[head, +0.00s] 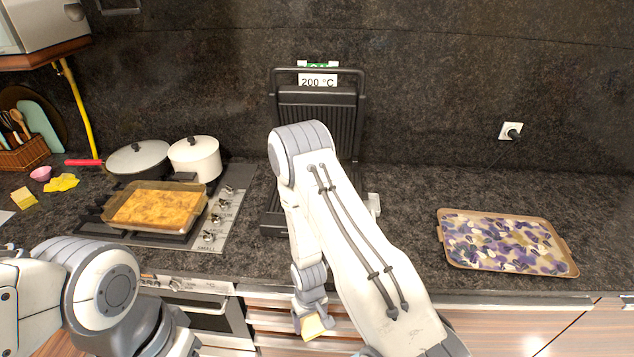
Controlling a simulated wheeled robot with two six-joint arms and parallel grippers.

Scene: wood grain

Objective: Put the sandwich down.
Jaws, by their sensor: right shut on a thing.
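A pale yellow piece, which looks like the sandwich (319,327), shows at the lower middle in front of the counter edge. My right gripper (309,318) is shut on it and points downward, with the forearm hanging from the raised elbow. Only part of the sandwich shows. A dark grill press (318,97) with a 200 °C label stands open on the counter behind my right arm. My arm hides most of its lower plate. A patterned tray (505,243) lies empty on the counter at the right. My left arm is at the lower left; its gripper is out of view.
A hob at the left holds a glass baking dish (157,207), a grey pan (139,158) and a white pot (195,160). A wall socket (511,131) has a plug and cord. The counter between the grill press and the tray is clear.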

